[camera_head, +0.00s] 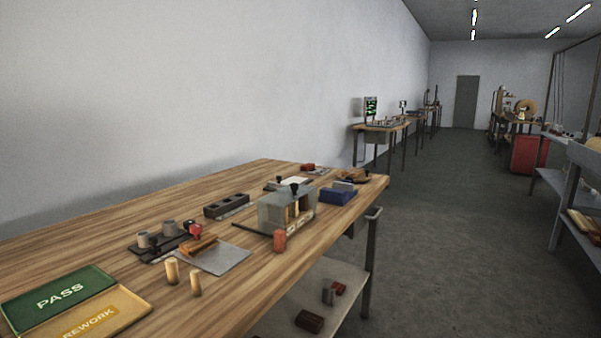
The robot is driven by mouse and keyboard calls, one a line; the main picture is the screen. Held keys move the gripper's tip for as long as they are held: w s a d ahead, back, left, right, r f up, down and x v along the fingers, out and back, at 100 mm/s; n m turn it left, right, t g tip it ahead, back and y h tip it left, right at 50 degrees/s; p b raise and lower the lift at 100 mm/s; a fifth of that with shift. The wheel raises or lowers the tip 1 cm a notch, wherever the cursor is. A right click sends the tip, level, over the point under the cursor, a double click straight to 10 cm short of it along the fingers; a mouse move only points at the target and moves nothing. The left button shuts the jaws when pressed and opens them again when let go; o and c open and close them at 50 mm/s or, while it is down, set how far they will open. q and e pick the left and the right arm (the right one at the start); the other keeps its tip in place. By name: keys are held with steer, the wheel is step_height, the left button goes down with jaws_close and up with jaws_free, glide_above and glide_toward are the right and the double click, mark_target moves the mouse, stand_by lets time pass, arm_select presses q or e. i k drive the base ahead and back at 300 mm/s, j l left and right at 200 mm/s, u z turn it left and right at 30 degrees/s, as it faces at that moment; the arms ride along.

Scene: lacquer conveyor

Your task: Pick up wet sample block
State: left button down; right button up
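Neither of my grippers is in view. No block is marked as wet, so I cannot tell for certain which one is the wet sample block. An orange-brown block (199,246) lies on a thin grey plate (222,262) on the wooden table. A dark fixture (150,248) with grey cylinders and a red knob stands just behind it. A reddish upright piece (279,241) stands in front of a clear box-like fixture (270,211) that has tan pieces inside.
A green PASS mat (35,285) and a tan REWORK mat (128,304) lie at the near left. A dark slotted block (226,203) and a blue tray (338,196) sit farther back. The floor (450,230) to the right is open.

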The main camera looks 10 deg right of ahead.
mark_target(352, 172)
steer(key=i+l+u, duration=0.3)
steer(key=l+u, duration=0.35)
steer(key=i+l+u, duration=0.3)
steer(key=k+j, duration=0.05)
steer(key=k, duration=0.05)
